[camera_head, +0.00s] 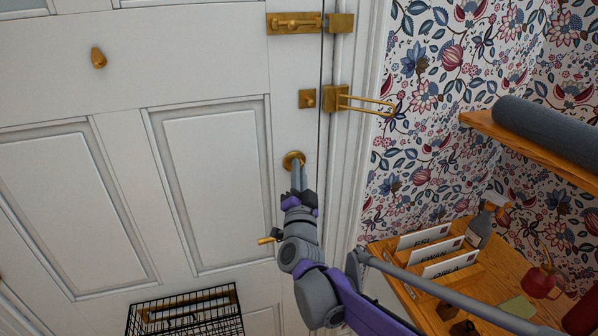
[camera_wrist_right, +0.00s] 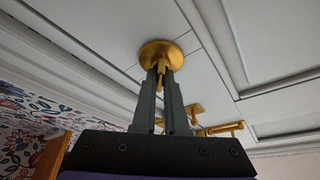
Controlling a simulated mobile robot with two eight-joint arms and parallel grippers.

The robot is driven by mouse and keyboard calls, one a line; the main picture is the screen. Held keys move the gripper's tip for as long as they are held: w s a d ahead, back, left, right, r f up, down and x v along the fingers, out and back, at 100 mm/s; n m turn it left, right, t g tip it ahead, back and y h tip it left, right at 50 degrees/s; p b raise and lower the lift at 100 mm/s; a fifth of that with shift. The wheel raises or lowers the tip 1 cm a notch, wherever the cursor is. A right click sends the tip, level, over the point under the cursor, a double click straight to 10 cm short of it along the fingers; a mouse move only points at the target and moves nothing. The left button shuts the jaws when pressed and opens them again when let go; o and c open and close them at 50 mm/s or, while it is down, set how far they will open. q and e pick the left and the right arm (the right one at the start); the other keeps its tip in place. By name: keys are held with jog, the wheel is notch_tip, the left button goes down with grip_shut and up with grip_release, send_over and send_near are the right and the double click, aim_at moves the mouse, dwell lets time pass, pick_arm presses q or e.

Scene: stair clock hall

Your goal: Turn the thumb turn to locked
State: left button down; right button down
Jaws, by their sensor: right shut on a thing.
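The brass thumb turn (camera_head: 292,157) sits on a round plate near the right edge of the white door. My right gripper (camera_head: 299,178) reaches up to it from below. In the right wrist view, the fingers (camera_wrist_right: 162,84) are shut on the tab of the thumb turn (camera_wrist_right: 160,50), whose round plate shows just beyond the fingertips. The fingers hide much of the tab, so its exact angle is hard to tell. My left gripper is not in view.
Above are a brass bolt (camera_head: 295,22) and a brass swing guard (camera_head: 365,104). A brass lever (camera_head: 267,240) sticks out beside my right arm. A wire basket (camera_head: 185,312) hangs low on the door.

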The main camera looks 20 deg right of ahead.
jog(key=m+g, duration=0.1)
jog(key=m, duration=0.2)
jog(key=m+g, duration=0.1)
jog(key=m, duration=0.2)
jog(key=m+g+h, duration=0.1)
jog(key=m, duration=0.3)
jog(key=shift+r+g, duration=0.1)
jog(key=shift+g, duration=0.3)
jog(key=c, duration=1)
grip_release()
jog(key=shift+o, duration=0.2)
jog(key=shift+s+a, duration=0.1)
jog(key=b+v, duration=0.1)
jog(key=v, duration=0.9)
jog(key=shift+s, duration=0.25)
jog(key=shift+a, duration=0.1)
